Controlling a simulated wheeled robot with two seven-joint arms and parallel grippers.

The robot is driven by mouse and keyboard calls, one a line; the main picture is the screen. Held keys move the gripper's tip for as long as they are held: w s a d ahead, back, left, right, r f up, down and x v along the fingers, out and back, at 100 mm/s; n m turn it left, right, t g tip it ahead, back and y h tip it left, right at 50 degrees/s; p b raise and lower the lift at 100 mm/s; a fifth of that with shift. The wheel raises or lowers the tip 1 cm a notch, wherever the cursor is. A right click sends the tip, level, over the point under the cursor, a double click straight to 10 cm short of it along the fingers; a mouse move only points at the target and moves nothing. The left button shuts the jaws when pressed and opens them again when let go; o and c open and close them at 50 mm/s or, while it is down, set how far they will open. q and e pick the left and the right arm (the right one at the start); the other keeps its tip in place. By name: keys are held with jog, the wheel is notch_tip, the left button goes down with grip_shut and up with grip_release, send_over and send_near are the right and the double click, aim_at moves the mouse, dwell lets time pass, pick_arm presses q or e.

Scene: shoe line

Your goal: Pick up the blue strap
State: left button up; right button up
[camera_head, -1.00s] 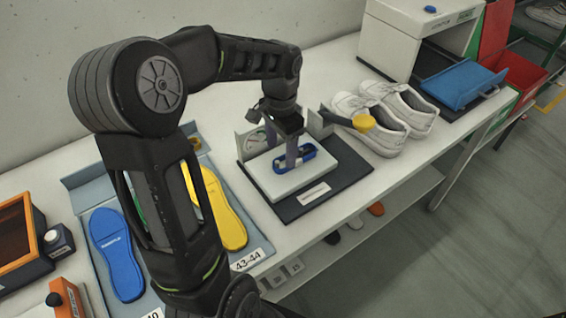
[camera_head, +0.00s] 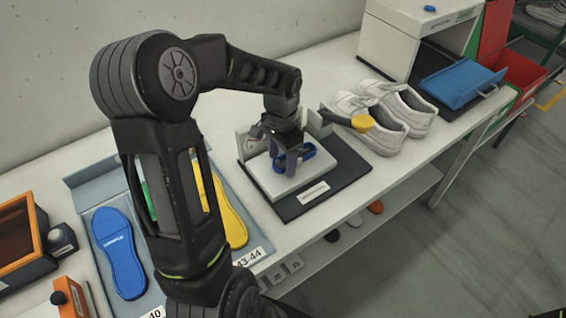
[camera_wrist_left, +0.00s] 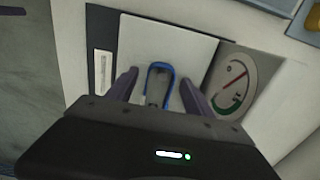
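The blue strap (camera_head: 309,151) is a small loop on the white block (camera_head: 305,180) of the dark-based device. My left gripper (camera_head: 293,160) is over the block, its fingers pointing down at the strap and partly hiding it. In the left wrist view the strap (camera_wrist_left: 160,72) lies between the two spread fingers of the left gripper (camera_wrist_left: 155,85), with a gap on each side. The left gripper is open and holds nothing. My right gripper does not show.
A gauge (camera_wrist_left: 232,82) stands beside the block. White shoes (camera_head: 385,115) and a yellow-ended lever (camera_head: 362,123) are to the right. A blue insole (camera_head: 119,252) and yellow insole (camera_head: 232,218) lie on a tray at the left. A blue tray (camera_head: 462,80) is farther right.

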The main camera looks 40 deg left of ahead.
pick_arm(q)
grip_shut()
dwell(0.4)
jog(key=shift+r, duration=0.1)
notch_tip(320, 180, up, 18)
dwell(0.7)
dwell(0.6)
